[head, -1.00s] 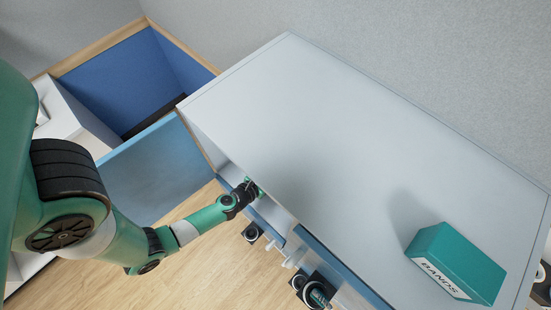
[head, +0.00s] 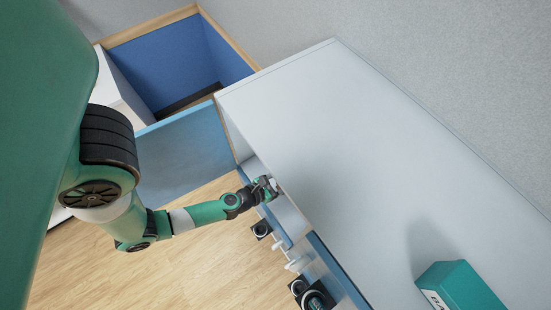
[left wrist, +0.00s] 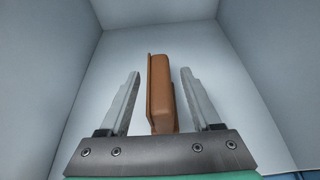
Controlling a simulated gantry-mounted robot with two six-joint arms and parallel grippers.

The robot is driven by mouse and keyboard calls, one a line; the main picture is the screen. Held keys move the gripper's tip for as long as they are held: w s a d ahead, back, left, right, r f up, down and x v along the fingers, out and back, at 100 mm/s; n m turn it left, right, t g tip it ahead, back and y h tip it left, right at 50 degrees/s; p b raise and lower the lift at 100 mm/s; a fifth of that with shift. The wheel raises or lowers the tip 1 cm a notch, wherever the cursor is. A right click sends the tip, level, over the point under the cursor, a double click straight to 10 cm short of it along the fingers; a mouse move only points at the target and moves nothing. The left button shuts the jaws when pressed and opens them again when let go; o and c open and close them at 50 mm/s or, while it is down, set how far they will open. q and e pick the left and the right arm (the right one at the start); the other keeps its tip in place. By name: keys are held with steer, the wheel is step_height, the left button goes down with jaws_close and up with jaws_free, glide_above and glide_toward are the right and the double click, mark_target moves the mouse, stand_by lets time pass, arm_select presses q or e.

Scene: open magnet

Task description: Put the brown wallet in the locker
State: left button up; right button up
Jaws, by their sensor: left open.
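The brown wallet (left wrist: 161,95) stands on edge between the two fingers of my left gripper (left wrist: 160,74) in the left wrist view. Gaps show between the wallet and both fingers. Pale grey walls and a pale floor surround them, like the inside of a compartment. In the head view my left gripper (head: 268,188) is at the front opening of the grey locker cabinet (head: 340,150), just beyond its top edge. The wallet cannot be made out in the head view. My right gripper is not in view.
A blue door panel (head: 185,150) stands open left of the cabinet. Behind it is a blue-lined bin (head: 165,65) with a wooden rim. A teal box (head: 462,285) sits on the cabinet top. Black speaker-like units (head: 312,295) lie along the front. Wood floor (head: 180,265) is clear.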

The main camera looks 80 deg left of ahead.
arm_select(q)
steer(key=b+v, duration=0.1)
steer(key=v, duration=0.6)
steer(key=shift+s, duration=0.2)
steer(key=shift+d, duration=0.1)
